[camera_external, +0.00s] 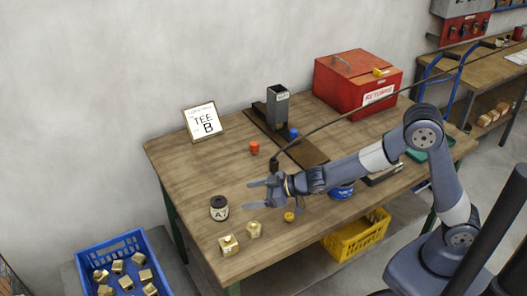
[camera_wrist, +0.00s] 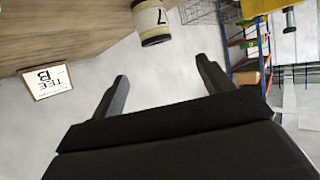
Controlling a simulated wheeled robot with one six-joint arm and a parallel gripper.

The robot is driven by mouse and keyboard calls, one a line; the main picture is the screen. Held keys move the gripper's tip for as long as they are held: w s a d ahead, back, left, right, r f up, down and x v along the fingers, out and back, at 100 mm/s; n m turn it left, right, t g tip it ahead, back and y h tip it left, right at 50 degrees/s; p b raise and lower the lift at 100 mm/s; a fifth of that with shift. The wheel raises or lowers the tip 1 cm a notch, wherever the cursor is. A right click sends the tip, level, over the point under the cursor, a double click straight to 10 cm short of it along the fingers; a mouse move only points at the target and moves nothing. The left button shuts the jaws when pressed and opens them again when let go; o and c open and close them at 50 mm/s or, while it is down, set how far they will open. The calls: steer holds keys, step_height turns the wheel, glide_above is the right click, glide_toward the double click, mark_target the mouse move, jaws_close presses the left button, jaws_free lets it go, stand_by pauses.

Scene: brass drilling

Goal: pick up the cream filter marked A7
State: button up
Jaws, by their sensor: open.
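The cream filter marked A7 (camera_external: 219,211), a short cylinder with a dark top, stands upright near the table's left edge. It also shows at the top of the wrist view (camera_wrist: 153,24), partly cut off, with a "7" visible. My gripper (camera_external: 254,194) is open and empty, to the right of the filter and apart from it, above the table. In the wrist view the two fingers of my gripper (camera_wrist: 163,72) are spread, with the filter beyond their tips.
Brass blocks (camera_external: 229,246) sit near the table's front left edge, with a small yellow piece (camera_external: 289,217) to their right. A TEE B sign (camera_external: 203,122), a red cap (camera_external: 254,148), a dark upright holder (camera_external: 278,108) and a red returns box (camera_external: 340,90) stand farther back.

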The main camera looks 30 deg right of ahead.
mark_target(225, 202)
step_height(225, 202, down, 2)
steer(key=shift+w+a+f, duration=0.1)
steer(key=shift+w, duration=0.05)
steer(key=p+x, duration=0.1)
steer(key=x, duration=0.4)
steer(key=shift+w+a+p, duration=0.3)
steer(key=shift+w+a, duration=0.15)
steer(key=shift+p+x, duration=0.55)
steer(key=shift+x, duration=1.5)
steer(key=shift+w+d, duration=0.1)
steer(key=shift+c, duration=0.2)
steer(key=c, duration=1)
